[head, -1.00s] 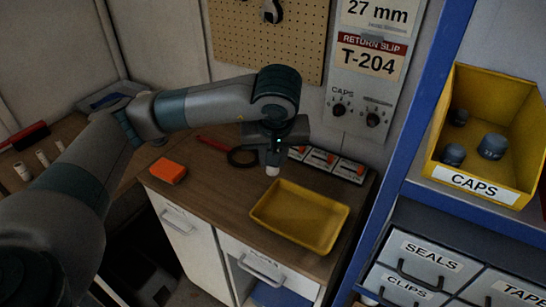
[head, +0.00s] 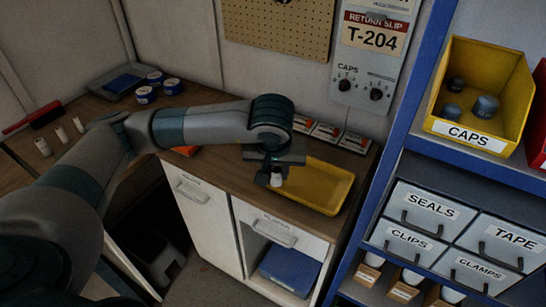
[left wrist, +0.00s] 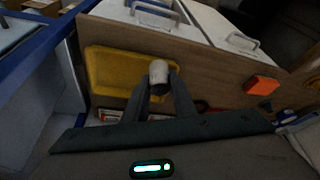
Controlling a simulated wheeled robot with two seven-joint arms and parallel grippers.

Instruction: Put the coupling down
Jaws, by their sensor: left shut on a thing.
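My left gripper (head: 275,178) is shut on a small white coupling (head: 276,181). In the head view it is at the left end of the yellow tray (head: 333,207), above the counter. In the left wrist view the coupling (left wrist: 159,71) sits between the two fingertips (left wrist: 159,82), over the tray's edge side nearest the orange block. The tray (left wrist: 108,72) looks empty where it shows. I cannot tell how high the coupling is above the surface. My right gripper is not in view.
An orange block (left wrist: 262,85) lies on the wooden counter (left wrist: 212,76). A blue shelf post (head: 400,110) stands to the right, with a yellow CAPS bin (head: 466,137) and labelled drawers beyond it.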

